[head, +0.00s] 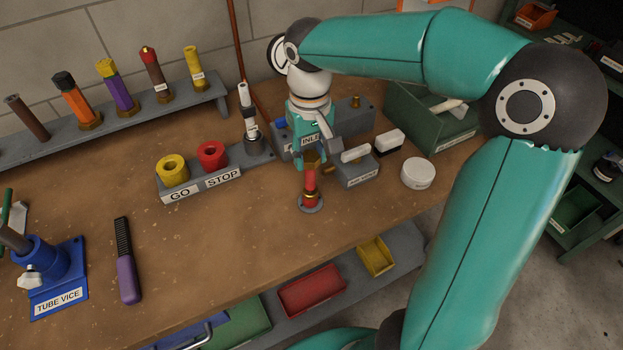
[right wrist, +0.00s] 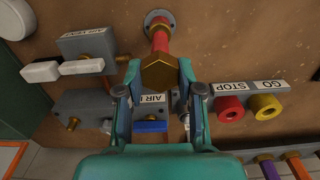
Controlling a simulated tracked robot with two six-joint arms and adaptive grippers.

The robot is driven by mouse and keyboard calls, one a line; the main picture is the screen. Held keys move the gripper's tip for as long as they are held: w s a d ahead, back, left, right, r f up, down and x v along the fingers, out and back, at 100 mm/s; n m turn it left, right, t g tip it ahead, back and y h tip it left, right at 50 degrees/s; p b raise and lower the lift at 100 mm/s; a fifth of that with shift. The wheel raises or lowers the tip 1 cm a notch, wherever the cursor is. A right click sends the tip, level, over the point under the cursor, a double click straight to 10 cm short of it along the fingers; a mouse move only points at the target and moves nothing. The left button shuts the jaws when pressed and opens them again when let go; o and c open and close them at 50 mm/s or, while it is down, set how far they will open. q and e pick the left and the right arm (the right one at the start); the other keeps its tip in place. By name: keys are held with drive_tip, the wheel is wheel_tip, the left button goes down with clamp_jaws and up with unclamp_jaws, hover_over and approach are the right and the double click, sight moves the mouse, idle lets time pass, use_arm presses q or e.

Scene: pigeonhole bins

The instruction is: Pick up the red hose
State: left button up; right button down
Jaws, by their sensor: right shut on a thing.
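The red hose (head: 310,182) is a short red tube with a brass hex end. It stands upright over a small round grey flange (head: 312,205) on the bench; I cannot tell whether it is clear of the flange. My right gripper (head: 312,161) comes down from above, shut around the hose's brass end. In the right wrist view the brass hex end (right wrist: 160,73) sits between the fingertips (right wrist: 158,78), with the red tube (right wrist: 160,40) running beyond it to the flange (right wrist: 157,20). My left gripper is not in view.
The GO/STOP block (head: 200,185) with yellow and red rings lies left of the hose. A grey labelled block (head: 356,174) and a white round tub (head: 417,173) are close on the right. A rack of several hoses (head: 110,124) stands behind.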

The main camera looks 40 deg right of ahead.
drive_tip(key=shift+r+p, duration=3.4)
drive_tip(key=shift+r, duration=0.65)
drive_tip(key=shift+f, duration=0.1)
